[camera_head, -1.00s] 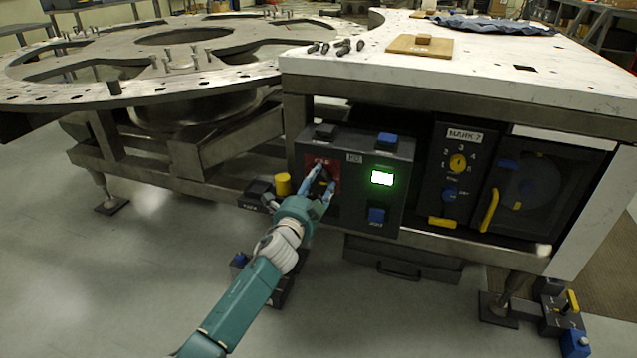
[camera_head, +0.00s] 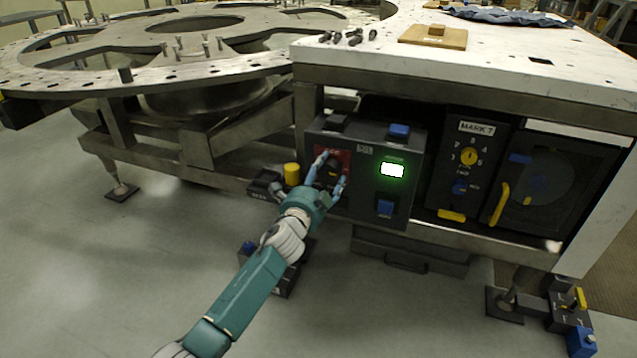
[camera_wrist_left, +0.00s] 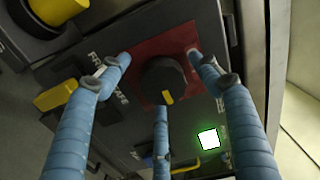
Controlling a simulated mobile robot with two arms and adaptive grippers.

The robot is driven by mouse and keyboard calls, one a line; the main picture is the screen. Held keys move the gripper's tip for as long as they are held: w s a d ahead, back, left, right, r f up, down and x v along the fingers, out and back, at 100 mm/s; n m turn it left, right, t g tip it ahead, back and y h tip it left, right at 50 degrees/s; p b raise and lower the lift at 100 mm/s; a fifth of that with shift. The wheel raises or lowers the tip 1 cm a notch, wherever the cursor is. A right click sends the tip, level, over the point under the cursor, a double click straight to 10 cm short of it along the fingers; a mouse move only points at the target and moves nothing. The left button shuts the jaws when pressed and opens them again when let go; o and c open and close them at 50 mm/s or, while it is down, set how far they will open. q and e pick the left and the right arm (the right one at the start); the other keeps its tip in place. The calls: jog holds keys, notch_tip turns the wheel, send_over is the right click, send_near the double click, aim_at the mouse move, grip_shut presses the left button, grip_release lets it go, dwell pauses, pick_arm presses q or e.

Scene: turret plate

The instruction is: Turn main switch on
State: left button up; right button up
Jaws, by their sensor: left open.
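The main switch appears to be the black round knob (camera_wrist_left: 163,80) with a yellow mark, on a red plate (camera_wrist_left: 140,62). In the head view the red plate (camera_head: 345,156) is at the left of the dark control box (camera_head: 372,140), with the knob partly hidden by my fingers. My left gripper (camera_head: 332,169) is in front of it. In the left wrist view its blue fingers (camera_wrist_left: 158,70) are open and spread around the knob, one to each side and one below; I cannot tell whether they touch it. My right gripper is not in view.
The box has a lit green-white display (camera_head: 392,170), a blue button (camera_head: 385,207) and a blue top block (camera_head: 400,131). A yellow cylinder (camera_head: 292,174) stands close left of it. A MARK 7 dial panel (camera_head: 468,165) is to the right. The white tabletop (camera_head: 500,60) overhangs above.

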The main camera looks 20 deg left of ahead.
pick_arm(q)
jog(key=s, duration=1.1)
jog(key=shift+s+a+f, duration=0.15)
jog(key=shift+s+a, duration=0.2)
